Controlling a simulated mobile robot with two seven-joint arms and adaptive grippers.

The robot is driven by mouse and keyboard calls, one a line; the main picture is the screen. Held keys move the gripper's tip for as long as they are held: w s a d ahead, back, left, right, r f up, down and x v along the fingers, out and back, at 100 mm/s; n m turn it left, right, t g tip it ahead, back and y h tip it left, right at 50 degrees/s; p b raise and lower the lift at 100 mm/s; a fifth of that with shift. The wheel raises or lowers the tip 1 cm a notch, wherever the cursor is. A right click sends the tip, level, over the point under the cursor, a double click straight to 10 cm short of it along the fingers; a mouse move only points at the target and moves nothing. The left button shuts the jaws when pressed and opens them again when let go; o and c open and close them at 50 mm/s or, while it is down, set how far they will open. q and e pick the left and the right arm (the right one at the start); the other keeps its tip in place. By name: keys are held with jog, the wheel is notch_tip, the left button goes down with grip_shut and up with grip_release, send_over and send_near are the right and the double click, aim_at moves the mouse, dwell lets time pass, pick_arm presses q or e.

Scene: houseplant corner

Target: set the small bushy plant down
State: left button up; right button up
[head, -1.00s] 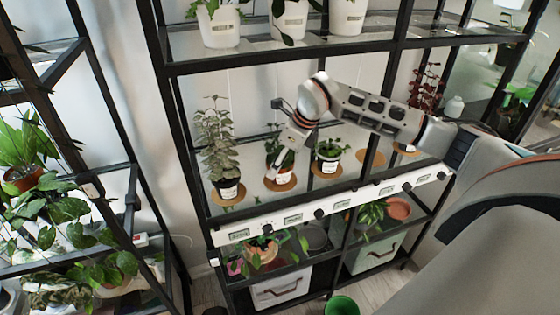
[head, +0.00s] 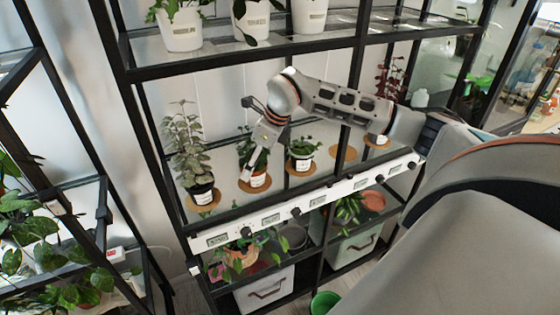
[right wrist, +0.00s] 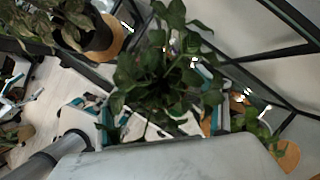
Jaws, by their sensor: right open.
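The small bushy plant (head: 247,148) is leafy and green, in a dark pot with a white label (head: 258,180). It stands upright on a round cork coaster (head: 242,185) on the middle glass shelf. My right gripper (head: 250,170) is at the pot's left and front, with its jaws open. In the right wrist view the plant's foliage (right wrist: 160,75) fills the middle between the teal-padded fingers and hides its pot. Whether a finger touches the pot cannot be told. My left gripper is not in view.
A tall grey-green plant (head: 187,145) stands close on the left. Another small green plant (head: 303,147) stands close on the right, on its own coaster. Further right are an empty cork coaster (head: 343,153) and a red-leaved plant (head: 388,80). A labelled white rail (head: 320,200) edges the shelf front.

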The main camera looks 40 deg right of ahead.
jog(key=shift+v, duration=0.9)
jog(key=s+d, duration=0.1)
jog(key=s, duration=0.1)
jog(key=s+d+b, duration=0.1)
jog(key=s, duration=0.1)
jog(key=s+d+b, duration=0.1)
jog(key=s, duration=0.1)
jog(key=shift+d+f, duration=0.25)
jog(key=shift+d, duration=0.1)
jog(key=s+d, duration=0.1)
jog(key=s+d+b, duration=0.1)
jog(key=s, duration=0.1)
jog(key=shift+s+d+r, duration=0.1)
jog(key=shift+s+d, duration=0.1)
jog(key=shift+s, duration=0.3)
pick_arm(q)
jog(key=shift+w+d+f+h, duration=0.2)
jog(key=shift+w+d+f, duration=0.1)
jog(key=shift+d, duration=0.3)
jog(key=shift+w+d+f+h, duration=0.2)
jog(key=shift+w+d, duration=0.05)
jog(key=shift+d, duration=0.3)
pick_arm(e)
jog(key=shift+s, duration=0.15)
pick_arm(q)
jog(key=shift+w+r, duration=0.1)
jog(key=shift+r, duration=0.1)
